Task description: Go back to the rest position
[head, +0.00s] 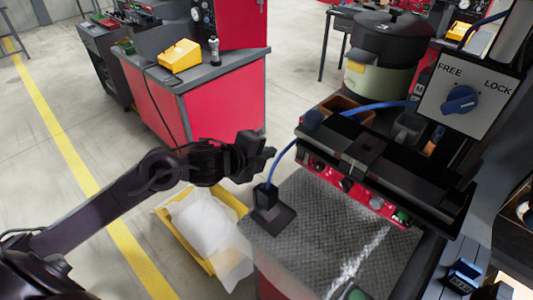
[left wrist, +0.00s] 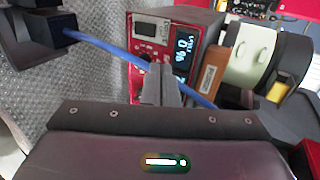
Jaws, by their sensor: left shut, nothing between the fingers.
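My left arm comes in from the left in the head view. Its gripper (head: 262,153) is shut and empty, in the air just left of the blue cable and the near worktop's left corner. In the left wrist view the closed fingers (left wrist: 160,85) show at the middle, with the blue cable (left wrist: 115,53) passing behind them. My right gripper is not clearly in view.
A black block (head: 270,210) with the blue cable stands on the grey textured worktop (head: 320,240). A panel with a FREE/LOCK knob (head: 460,99) is at right. A yellow tray (head: 199,255) holding a white bag (head: 205,222) lies below my arm. A red cabinet (head: 222,102) stands behind.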

